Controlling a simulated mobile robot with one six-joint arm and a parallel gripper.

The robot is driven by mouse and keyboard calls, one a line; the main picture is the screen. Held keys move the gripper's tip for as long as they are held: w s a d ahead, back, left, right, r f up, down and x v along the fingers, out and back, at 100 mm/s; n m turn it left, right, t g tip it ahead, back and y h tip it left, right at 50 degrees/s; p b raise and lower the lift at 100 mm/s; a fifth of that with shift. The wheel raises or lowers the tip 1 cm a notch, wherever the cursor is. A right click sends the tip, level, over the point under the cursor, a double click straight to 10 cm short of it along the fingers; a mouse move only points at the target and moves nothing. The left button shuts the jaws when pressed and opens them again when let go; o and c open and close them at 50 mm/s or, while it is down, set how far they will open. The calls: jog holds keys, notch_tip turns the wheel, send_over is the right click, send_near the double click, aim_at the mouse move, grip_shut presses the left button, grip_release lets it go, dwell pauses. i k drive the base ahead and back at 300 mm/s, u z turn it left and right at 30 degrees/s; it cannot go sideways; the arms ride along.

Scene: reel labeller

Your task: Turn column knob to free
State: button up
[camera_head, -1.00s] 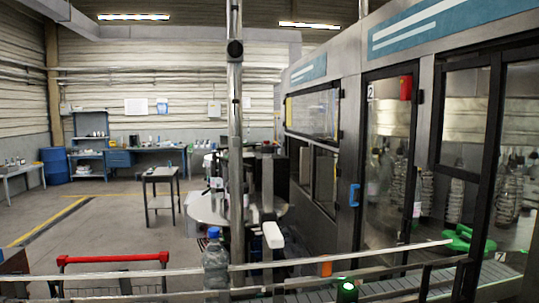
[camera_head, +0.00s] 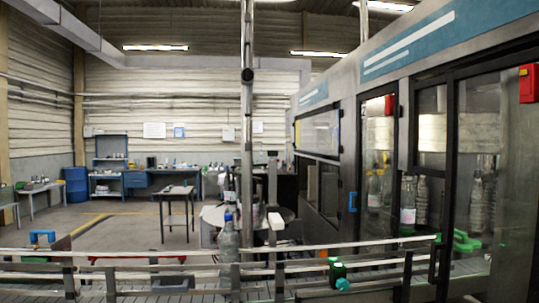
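A tall grey metal column (camera_head: 247,130) stands upright near the middle of the view, beyond the conveyor rails. A small round black knob (camera_head: 247,75) sits on its upper part, facing me. The knob is too small to tell which way it is turned. My gripper is not in view, so its place relative to the knob does not show.
Conveyor rails (camera_head: 120,252) cross the whole front. A glass-doored machine (camera_head: 348,160) fills the right. Open floor lies at the left, around a small table (camera_head: 176,191).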

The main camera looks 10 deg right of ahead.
aim_at(272, 154)
jog(key=u, duration=0.1)
jog(key=k, duration=0.35)
jog(key=z, duration=1.9)
jog(key=k, duration=1.05)
jog(key=u, duration=1.65)
jog(key=i, duration=1.65)
jog(key=u, duration=0.05)
